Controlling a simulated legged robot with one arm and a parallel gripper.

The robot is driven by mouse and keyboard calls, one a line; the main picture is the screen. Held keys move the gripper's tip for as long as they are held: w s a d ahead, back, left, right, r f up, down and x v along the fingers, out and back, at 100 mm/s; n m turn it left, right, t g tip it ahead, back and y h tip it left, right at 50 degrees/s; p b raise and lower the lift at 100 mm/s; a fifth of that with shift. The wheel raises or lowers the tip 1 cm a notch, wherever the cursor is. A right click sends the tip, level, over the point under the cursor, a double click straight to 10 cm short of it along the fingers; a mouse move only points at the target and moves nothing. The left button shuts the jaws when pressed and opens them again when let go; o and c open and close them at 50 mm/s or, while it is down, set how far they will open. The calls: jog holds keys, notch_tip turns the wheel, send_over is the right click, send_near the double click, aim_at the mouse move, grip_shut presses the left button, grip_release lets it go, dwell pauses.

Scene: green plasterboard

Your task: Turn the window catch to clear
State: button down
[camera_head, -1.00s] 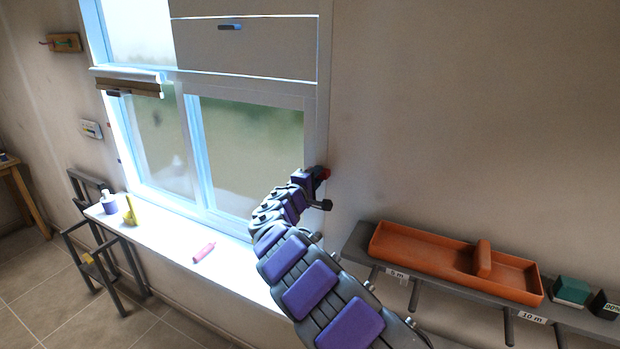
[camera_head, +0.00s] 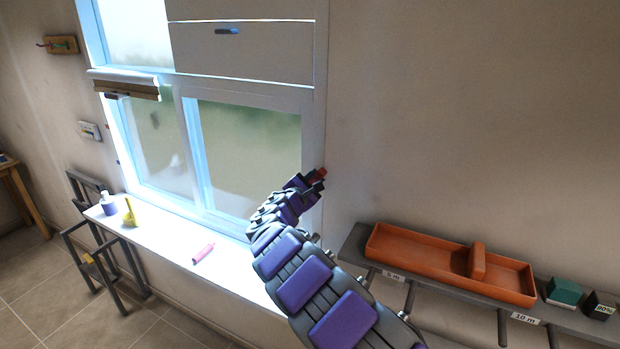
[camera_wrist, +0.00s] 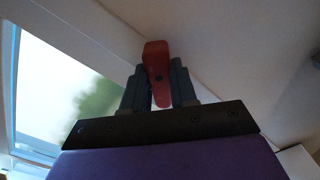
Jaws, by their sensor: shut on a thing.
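The window catch (camera_head: 320,172) is a small red handle on the right side of the window frame (camera_head: 313,130). In the wrist view the red catch (camera_wrist: 156,60) stands between the two dark fingers. My gripper (camera_head: 312,182) is at the catch and shut on it; it also shows in the wrist view (camera_wrist: 158,85). The catch's mount is largely hidden by my gripper in the head view.
Below the window, a white sill (camera_head: 165,237) holds a pink tube (camera_head: 203,253), a yellow item (camera_head: 130,213) and a purple-and-white bottle (camera_head: 108,204). An orange tray (camera_head: 425,258) lies on a grey shelf at right. The wall right of the window is bare.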

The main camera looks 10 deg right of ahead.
jog(key=shift+d+r+n+p, duration=0.2)
jog(key=shift+n+p, duration=0.15)
jog(key=shift+n, duration=0.55)
jog(key=shift+r, duration=0.15)
jog(key=c, duration=1.1)
grip_release()
jog(key=shift+a, duration=0.1)
jog(key=shift+o, duration=1.1)
jog(key=shift+w+d+f, duration=0.15)
jog(key=shift+d+f, duration=0.1)
jog(key=shift+s+a, duration=0.3)
jog(key=shift+a, duration=0.1)
jog(key=b+v, duration=0.1)
jog(key=v, duration=1.5)
jog(key=shift+s, duration=0.25)
